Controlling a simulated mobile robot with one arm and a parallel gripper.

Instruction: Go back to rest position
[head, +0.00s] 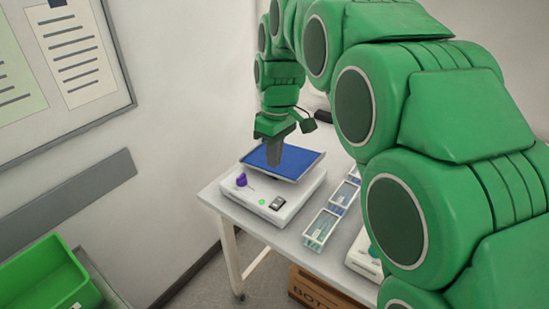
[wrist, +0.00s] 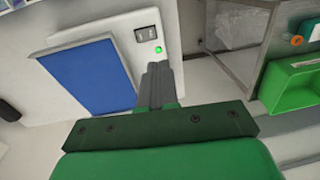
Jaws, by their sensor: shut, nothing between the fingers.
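My gripper (head: 275,150) is at the end of my green arm, pointing down over the white device (head: 283,204) with the blue top plate (head: 295,161). Its dark fingers are shut with nothing between them. In the wrist view my gripper (wrist: 155,72) shows its fingers together in front of the device's panel, which has a black switch and a lit green light (wrist: 158,49). The blue plate (wrist: 88,76) lies to the left there. I cannot tell whether the fingertips touch the device.
The device stands on a white table (head: 285,239). Clear racks (head: 320,228) and another white device (head: 362,256) are to its right. A green bin (head: 45,279) is at lower left, a cardboard box (head: 313,291) under the table. A wall board (head: 60,70) hangs at left.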

